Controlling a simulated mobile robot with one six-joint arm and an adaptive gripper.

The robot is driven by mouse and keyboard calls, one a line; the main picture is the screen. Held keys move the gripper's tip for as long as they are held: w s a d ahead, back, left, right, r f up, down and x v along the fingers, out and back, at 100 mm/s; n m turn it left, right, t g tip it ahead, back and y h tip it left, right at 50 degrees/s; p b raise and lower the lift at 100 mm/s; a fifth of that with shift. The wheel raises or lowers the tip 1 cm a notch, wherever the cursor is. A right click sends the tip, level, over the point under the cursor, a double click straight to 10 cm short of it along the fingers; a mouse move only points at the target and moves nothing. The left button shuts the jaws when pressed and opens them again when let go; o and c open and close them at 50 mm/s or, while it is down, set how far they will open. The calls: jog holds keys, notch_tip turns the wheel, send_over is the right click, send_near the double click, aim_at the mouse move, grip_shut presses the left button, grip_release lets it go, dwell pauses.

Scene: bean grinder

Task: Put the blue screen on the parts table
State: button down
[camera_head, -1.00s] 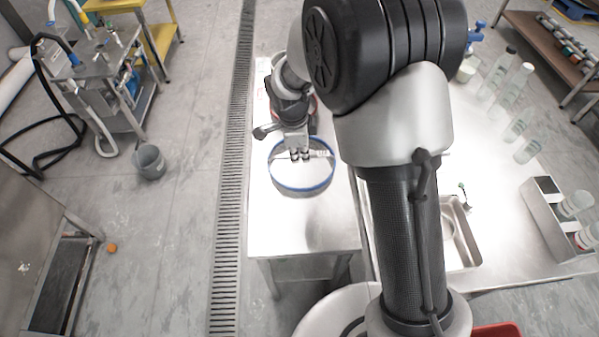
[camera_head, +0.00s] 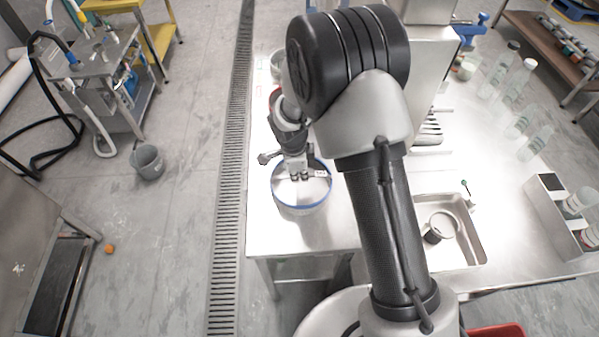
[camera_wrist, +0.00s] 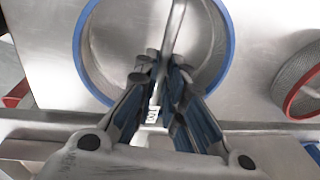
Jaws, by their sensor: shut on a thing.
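The blue screen is a round sieve with a blue rim (camera_head: 300,210) and a bar across its middle. It is over the left steel table (camera_head: 275,240). My gripper (camera_head: 299,178) is above the middle of the screen, with its fingers closed on the bar. In the wrist view, the blue rim (camera_wrist: 226,50) arcs around my fingertips (camera_wrist: 158,85), which pinch the bar. I cannot tell whether the screen touches the tabletop. No label shows which table is the parts table.
A red-rimmed screen (camera_wrist: 285,98) lies to the right in the wrist view. A sink (camera_head: 465,235) with a round ring (camera_head: 441,228) in it is in the right counter. Clear bottles and a rack (camera_head: 548,215) stand farther right. The left table's front part is bare.

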jog(key=shift+w+f, duration=0.1)
jog(key=shift+f, duration=0.1)
jog(key=c, duration=1.7)
grip_release()
jog(key=shift+r, duration=0.2)
jog(key=shift+r, duration=0.35)
jog(key=r+p, duration=0.1)
jog(key=r, duration=0.2)
jog(key=s+r, duration=0.1)
jog(key=r, duration=0.3)
jog(key=s+a+r+p, duration=0.1)
jog(key=r, duration=0.3)
jog(key=shift+r+p, duration=0.15)
jog(key=shift+p, duration=0.15)
